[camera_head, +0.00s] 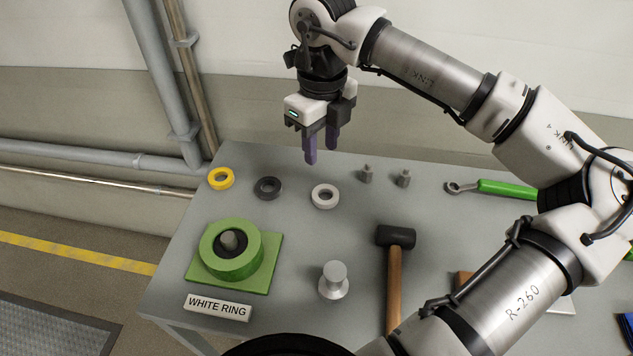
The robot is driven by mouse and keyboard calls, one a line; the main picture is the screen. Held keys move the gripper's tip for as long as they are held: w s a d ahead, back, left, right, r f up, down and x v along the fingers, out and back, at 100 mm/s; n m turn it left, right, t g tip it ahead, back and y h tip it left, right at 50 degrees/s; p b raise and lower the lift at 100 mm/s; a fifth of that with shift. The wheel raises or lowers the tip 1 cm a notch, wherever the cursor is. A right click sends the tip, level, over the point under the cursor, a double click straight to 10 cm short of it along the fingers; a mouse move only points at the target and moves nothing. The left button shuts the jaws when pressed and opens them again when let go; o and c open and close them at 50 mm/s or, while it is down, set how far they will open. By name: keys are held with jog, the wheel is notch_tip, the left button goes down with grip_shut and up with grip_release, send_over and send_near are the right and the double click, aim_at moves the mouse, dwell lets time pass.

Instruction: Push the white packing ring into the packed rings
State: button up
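The white packing ring (325,196) lies flat on the grey table, right of a black ring (268,187) and a yellow ring (221,178). My gripper (321,152) points down above the table, near and above the white ring, not touching it. Its two purple fingers are apart with nothing visible between them. A green round housing (217,268) on a green square plate (262,276) stands at the left front. A dark ring (222,249) and a grey post (231,240) show inside its opening. How deep the dark ring sits is hard to tell.
A sign reading WHITE RING (217,307) stands before the plate. A metal knobbed piece (334,280), a mallet (395,262), two small metal pieces (366,174) and a green-handled wrench (504,188) are on the table. My arm hides part of the right side. Pipes run along the wall.

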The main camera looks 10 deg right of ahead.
jog(key=p, duration=0.1)
send_over(318, 200)
jog(key=f, duration=0.7)
jog(key=shift+s+d+f, duration=0.2)
jog(key=shift+d+f, duration=0.05)
jog(key=shift+f, duration=0.15)
jog(key=shift+w+a+f+p, duration=0.15)
jog(key=shift+f+p, duration=0.5)
jog(key=shift+f, duration=0.75)
jog(key=shift+a+f+p, duration=0.1)
jog(key=shift+f+p, duration=0.5)
jog(key=shift+f, duration=0.8)
grip_shut()
